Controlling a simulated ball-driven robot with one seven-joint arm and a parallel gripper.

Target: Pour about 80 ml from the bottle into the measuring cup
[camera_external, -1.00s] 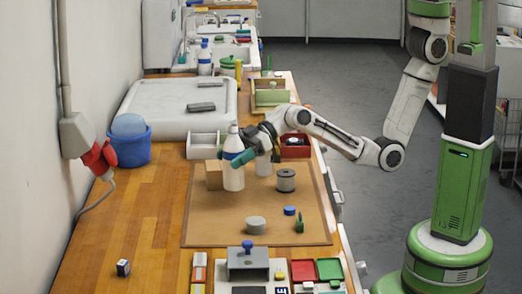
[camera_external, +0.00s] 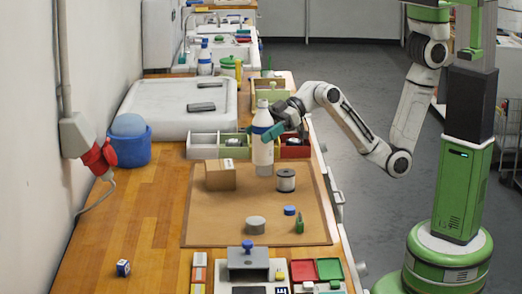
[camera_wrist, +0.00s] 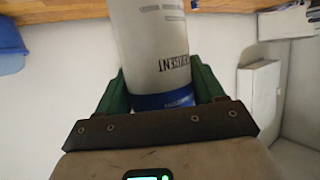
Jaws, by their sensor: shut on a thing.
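The bottle (camera_external: 262,148) is white with a blue band and stands upright above the brown mat (camera_external: 205,215). My gripper (camera_external: 272,131) is shut on its upper part, coming from the right. In the wrist view the bottle (camera_wrist: 153,45) fills the space between the green fingers of my gripper (camera_wrist: 160,82), with dark lettering and the blue band showing. I cannot clearly make out the measuring cup. A pale shape at the bottle's lower end may be part of it, mostly hidden. I cannot tell whether the bottle touches the mat.
A cardboard box (camera_external: 220,176) stands left of the bottle, a grey spool (camera_external: 286,181) close to its right. A grey disc (camera_external: 255,225), blue cap (camera_external: 289,211) and small green item (camera_external: 299,226) lie nearer the camera. Small open bins, including a red one (camera_external: 296,150), line the back.

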